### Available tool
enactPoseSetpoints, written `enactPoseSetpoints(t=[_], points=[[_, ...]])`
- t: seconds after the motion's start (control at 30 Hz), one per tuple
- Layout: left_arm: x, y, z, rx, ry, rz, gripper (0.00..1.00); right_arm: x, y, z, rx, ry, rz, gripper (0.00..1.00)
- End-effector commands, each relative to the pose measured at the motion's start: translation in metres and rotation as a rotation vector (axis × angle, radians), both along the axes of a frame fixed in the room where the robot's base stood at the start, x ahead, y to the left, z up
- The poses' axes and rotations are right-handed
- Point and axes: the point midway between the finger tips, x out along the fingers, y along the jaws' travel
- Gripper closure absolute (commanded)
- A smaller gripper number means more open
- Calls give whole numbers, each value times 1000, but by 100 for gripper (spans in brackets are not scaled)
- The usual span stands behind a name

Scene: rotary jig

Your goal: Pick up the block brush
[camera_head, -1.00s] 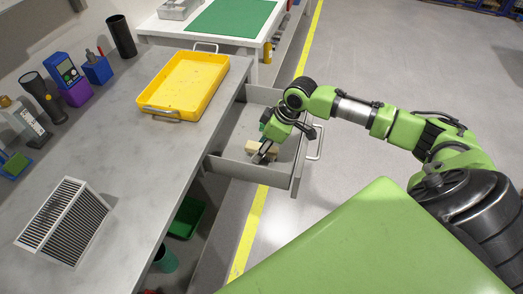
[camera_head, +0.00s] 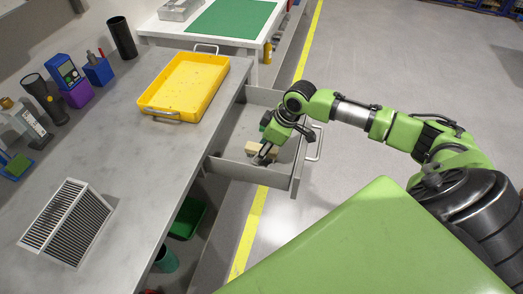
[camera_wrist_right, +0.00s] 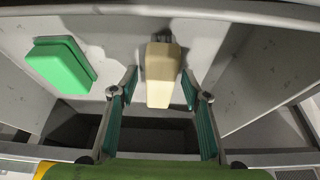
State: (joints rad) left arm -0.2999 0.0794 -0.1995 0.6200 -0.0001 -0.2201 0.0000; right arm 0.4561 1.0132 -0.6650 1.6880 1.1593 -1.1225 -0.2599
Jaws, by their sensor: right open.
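The block brush (camera_wrist_right: 163,78) is a pale wooden block lying in the open drawer (camera_head: 228,168). In the head view the brush (camera_head: 254,147) shows beside my right gripper (camera_head: 263,158), partly hidden by it. In the right wrist view my right gripper (camera_wrist_right: 160,97) is open, with one finger to each side of the brush and gaps between. A dark part shows at the brush's far end. My left gripper is not in view.
A green block (camera_wrist_right: 62,65) lies in the drawer left of the brush in the right wrist view. A yellow tray (camera_head: 185,85) sits on the grey bench above.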

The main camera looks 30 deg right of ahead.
Motion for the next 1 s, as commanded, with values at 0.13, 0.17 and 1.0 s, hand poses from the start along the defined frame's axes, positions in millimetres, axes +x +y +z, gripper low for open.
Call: enactPoseSetpoints(t=[0.13,0.17,1.0], points=[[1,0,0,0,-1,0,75,0,0,0,0,0,0,67],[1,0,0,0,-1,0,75,0,0,0,0,0,0,75],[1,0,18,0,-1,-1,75,0,0,25,1,1,-1,100]])
